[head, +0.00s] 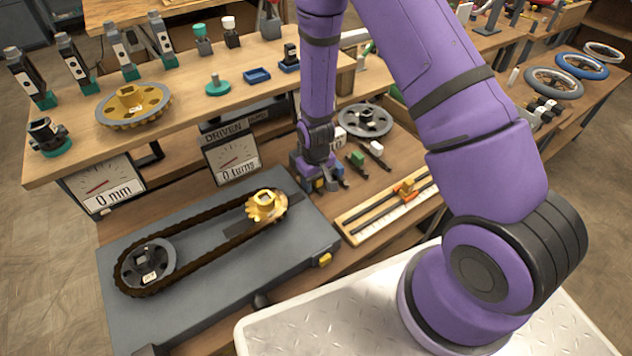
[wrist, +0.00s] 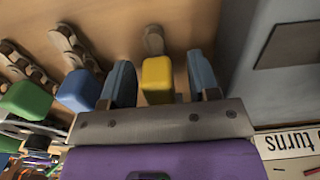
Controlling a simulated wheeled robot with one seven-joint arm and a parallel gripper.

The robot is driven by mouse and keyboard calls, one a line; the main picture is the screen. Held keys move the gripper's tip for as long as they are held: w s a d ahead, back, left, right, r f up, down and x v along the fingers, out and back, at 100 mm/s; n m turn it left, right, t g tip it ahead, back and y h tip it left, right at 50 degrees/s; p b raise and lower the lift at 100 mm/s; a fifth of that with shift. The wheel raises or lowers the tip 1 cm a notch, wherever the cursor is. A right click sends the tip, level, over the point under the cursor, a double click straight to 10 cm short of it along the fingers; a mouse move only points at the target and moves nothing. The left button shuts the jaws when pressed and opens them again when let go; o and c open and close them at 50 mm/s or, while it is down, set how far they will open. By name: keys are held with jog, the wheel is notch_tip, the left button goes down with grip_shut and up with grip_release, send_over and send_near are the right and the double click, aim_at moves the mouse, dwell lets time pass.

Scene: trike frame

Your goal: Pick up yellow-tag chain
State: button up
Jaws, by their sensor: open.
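The yellow-tag chain shows in the wrist view as a yellow block (wrist: 157,80) with a short piece of grey-brown chain (wrist: 153,41) beyond it on the wooden bench. My gripper (wrist: 161,82) is open, with one blue-grey finger on each side of the yellow tag. Gaps show between the tag and both fingers, and nothing is gripped. In the head view my gripper (head: 317,178) is down at the bench just right of the chain-drive plate, and it hides most of the yellow-tag chain there.
Close to the left finger is a blue tag (wrist: 78,90) with its chain, then a green tag (wrist: 27,101). The grey plate (head: 190,312) carries a chain loop around two sprockets. A ruler tray (head: 395,212) lies right of my gripper; a shelf (head: 205,100) stands behind.

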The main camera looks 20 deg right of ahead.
jog(key=c, duration=1)
